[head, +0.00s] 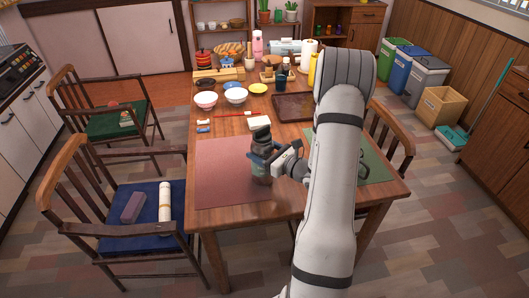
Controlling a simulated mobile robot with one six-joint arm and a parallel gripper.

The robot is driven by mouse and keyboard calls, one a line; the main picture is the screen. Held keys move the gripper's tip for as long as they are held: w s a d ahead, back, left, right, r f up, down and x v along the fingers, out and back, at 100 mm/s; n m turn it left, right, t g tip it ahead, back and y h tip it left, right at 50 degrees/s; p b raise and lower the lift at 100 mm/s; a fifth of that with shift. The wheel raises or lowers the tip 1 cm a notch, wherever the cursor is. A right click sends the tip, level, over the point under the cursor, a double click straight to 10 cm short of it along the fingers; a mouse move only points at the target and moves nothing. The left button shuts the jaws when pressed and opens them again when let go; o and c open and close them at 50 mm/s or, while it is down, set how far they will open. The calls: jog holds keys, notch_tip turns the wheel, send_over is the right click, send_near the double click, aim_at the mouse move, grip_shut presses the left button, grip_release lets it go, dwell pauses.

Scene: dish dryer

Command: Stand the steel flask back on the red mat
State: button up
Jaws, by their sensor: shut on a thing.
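The steel flask (262,140), a dark grey cylinder, stands upright at the right part of the red mat (222,175). My gripper (266,160) is shut on the flask's middle, reaching in from the right. The gripper covers part of the flask's body. I cannot tell whether the flask's base touches the mat or hangs slightly above it. The left and middle of the red mat are bare.
Behind the mat are a white block (260,122), a red stick (232,114), bowls (236,96) and a dark tray (293,107). A green mat (372,165) lies to the right, partly behind my arm. Chairs flank the table.

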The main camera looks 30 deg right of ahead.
jog(key=shift+f, duration=0.25)
jog(key=shift+f, duration=0.15)
jog(key=o, duration=1.6)
jog(key=shift+s, duration=0.1)
